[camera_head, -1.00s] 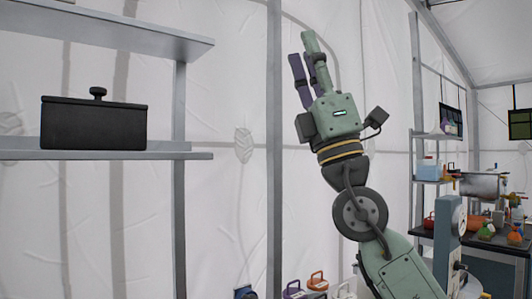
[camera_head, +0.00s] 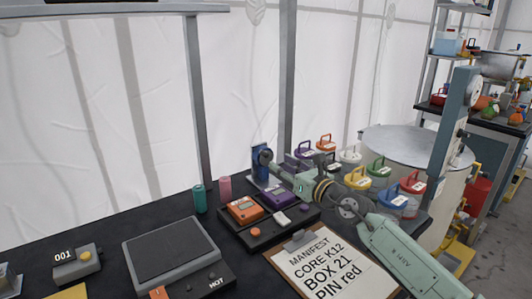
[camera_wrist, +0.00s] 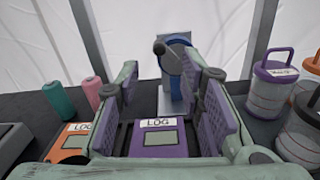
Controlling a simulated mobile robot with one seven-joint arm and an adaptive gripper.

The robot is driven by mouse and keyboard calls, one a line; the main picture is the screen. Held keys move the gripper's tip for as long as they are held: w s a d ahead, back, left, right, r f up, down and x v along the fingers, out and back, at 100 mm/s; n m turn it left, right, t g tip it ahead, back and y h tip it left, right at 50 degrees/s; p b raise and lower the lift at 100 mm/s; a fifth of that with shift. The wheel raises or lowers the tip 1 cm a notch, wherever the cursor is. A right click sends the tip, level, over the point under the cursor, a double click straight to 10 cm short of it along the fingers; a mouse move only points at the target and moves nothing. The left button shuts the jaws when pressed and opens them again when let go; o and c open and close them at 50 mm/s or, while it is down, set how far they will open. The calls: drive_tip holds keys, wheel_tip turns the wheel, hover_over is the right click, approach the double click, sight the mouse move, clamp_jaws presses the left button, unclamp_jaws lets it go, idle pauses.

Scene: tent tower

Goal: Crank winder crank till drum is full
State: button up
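The blue winder (camera_head: 258,176) stands at the back of the black table, near the tent wall. In the wrist view the winder (camera_wrist: 180,58) is ahead of my gripper, with a grey crank (camera_wrist: 172,57) and dark rounded knob (camera_wrist: 159,47) on its near side. My gripper (camera_wrist: 168,82) is open, with its purple-padded fingers apart and nothing held. The crank appears beyond the fingertips, between them in the picture; contact cannot be told. In the head view my gripper (camera_head: 279,163) reaches close to the winder from the right. The winder's drum and its fill cannot be made out.
A purple LOG box (camera_wrist: 160,142) and orange LOG box (camera_wrist: 74,140) lie below my gripper. Teal (camera_head: 200,199) and pink (camera_head: 225,187) cylinders stand left of the winder. Several handled canisters, including a purple one (camera_wrist: 270,82), stand right. A manifest clipboard (camera_head: 330,262) lies in front.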

sight(268, 156)
drive_tip(key=p+x, duration=0.2)
drive_tip(key=x, duration=0.5)
drive_tip(key=shift+c, duration=0.5)
clamp_jaws()
